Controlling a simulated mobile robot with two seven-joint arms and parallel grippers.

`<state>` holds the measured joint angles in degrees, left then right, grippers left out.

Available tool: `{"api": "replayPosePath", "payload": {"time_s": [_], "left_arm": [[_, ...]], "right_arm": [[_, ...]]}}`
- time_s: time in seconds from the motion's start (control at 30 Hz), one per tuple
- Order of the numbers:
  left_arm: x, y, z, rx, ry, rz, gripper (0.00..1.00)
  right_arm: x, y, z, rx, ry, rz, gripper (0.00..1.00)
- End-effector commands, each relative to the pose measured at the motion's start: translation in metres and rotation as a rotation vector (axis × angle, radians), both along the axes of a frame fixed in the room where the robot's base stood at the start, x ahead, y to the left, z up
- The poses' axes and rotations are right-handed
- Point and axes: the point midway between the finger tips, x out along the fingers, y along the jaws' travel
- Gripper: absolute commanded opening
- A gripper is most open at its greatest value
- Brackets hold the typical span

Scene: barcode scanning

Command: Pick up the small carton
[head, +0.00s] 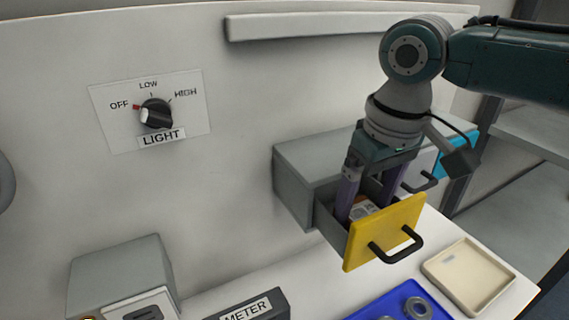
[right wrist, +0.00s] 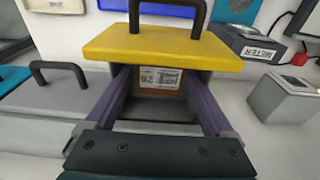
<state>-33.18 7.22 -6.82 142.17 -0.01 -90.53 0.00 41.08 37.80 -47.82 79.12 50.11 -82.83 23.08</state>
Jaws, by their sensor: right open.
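The small carton (head: 362,209), brown with a white printed label, lies inside the open drawer with the yellow front (head: 384,232). In the right wrist view the carton (right wrist: 160,78) sits in the drawer behind the yellow front (right wrist: 162,47), its label facing the camera. My right gripper (head: 366,208) points down into the drawer, its two purple fingers spread apart. In the right wrist view the fingers stand on either side of the carton, with gaps showing between. The drawer front hides the carton's lower part in the head view. My left gripper is not in view.
The grey drawer cabinet (head: 293,186) stands against the white panel, with a blue-fronted drawer (head: 458,157) farther right. A beige tray (head: 432,269) and a blue tray (head: 362,312) with metal rings lie in front. A METER box (head: 250,307) and light knob (head: 156,114) are left.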

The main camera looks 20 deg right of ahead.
Motion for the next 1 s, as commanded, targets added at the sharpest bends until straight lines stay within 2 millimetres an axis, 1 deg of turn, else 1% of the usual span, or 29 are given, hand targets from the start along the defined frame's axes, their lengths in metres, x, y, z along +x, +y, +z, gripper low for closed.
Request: {"api": "replayPosePath", "payload": {"time_s": [0.07,0.23,0.27,0.9,0.97,1.0], "left_arm": [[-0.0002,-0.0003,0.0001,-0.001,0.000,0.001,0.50],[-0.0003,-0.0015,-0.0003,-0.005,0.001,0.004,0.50],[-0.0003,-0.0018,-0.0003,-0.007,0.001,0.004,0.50],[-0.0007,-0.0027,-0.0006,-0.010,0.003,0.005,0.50],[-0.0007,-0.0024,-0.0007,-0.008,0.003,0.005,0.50],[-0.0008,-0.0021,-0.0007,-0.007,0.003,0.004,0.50]], "right_arm": [[0.0003,0.0003,-0.0035,0.000,-0.001,0.001,0.88],[0.0005,0.0003,-0.0037,0.000,-0.001,0.001,0.88],[0.0005,0.0003,-0.0036,0.000,-0.001,0.001,0.85],[0.0007,0.0002,-0.0028,0.000,-0.002,0.001,0.13],[0.0007,0.0002,-0.0028,0.000,-0.002,0.001,0.07],[0.0010,0.0003,-0.0025,0.001,-0.003,0.001,0.07]]}}
